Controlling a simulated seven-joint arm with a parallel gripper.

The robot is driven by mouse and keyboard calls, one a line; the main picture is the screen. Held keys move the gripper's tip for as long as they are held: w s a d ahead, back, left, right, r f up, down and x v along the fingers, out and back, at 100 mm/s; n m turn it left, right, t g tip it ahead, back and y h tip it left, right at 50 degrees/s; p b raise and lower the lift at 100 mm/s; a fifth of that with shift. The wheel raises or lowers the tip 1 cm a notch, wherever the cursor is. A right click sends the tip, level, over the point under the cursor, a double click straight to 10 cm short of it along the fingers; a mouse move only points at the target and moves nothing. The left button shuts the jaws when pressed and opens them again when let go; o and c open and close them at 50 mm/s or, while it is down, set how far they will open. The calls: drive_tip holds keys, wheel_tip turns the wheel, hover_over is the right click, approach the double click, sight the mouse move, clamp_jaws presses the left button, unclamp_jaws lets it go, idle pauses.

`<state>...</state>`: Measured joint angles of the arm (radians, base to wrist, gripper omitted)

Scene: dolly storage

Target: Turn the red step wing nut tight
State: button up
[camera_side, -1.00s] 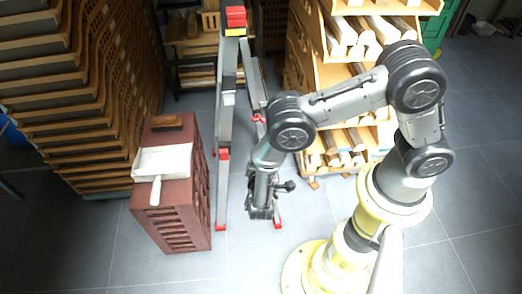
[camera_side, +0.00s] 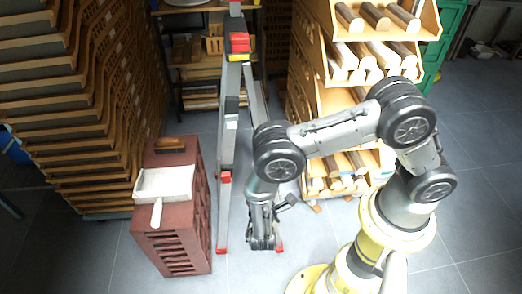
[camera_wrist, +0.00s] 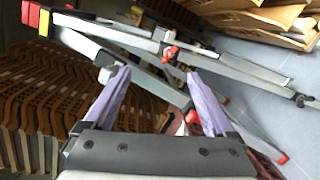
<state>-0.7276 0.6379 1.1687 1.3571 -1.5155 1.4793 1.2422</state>
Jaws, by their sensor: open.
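A grey stepladder with red and yellow parts stands in the middle of the side view (camera_side: 229,135). It crosses the upper part of the wrist view (camera_wrist: 135,42). Two red knob-like pieces show on its rails in the wrist view: one higher up (camera_wrist: 169,53) and one between my fingers (camera_wrist: 191,115); I cannot tell which is the wing nut. A red piece also shows on its left leg in the side view (camera_side: 225,177). My gripper (camera_wrist: 160,85) is open and empty, its two pale fingers spread. In the side view it hangs low by the ladder (camera_side: 262,243).
A dark red brick block (camera_side: 172,240) with a white scoop-like tray (camera_side: 165,183) on top stands left of the ladder. Stacked wooden racks (camera_side: 70,120) fill the left. A wooden shelf of rolls (camera_side: 325,90) stands behind my arm. Grey floor lies open at right.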

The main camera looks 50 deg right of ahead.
wheel_tip(320, 180, down, 4)
drive_tip(key=n+t, duration=0.2)
drive_tip(key=n, duration=1)
drive_tip(key=x, duration=1.3)
drive_tip(key=shift+d+f, duration=0.25)
drive_tip(key=shift+d, duration=0.25)
drive_tip(key=shift+s, duration=0.15)
drive_tip(key=shift+c, duration=0.2)
drive_tip(key=c, duration=1.3)
drive_tip(key=shift+m+g, duration=0.3)
drive_tip(key=shift+m, duration=0.4)
drive_tip(key=shift+c, duration=0.2)
drive_tip(key=o, duration=1.4)
